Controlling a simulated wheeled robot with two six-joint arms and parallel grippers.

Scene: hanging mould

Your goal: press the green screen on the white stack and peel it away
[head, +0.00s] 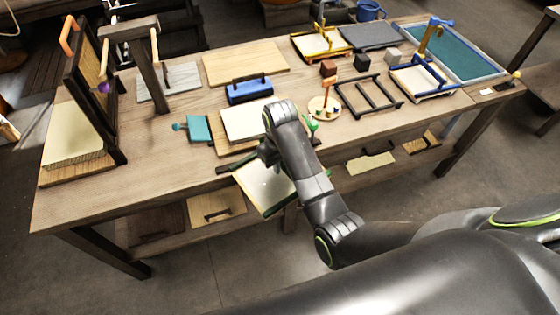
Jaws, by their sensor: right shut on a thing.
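My right gripper (266,158) is shut on the green screen (262,190), a pale panel in a thin frame with a greenish edge. The screen hangs tilted at the table's front edge, partly hidden by my right arm. The white stack (242,122) lies flat on a wooden board just behind my right gripper, its right part hidden by the arm. The screen looks apart from the stack, in front of it. My left gripper is not in view.
A thicker cream stack (70,140) lies at the left by an upright dark frame (84,65). A dark frame (368,96) lies right. The front left tabletop is clear.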

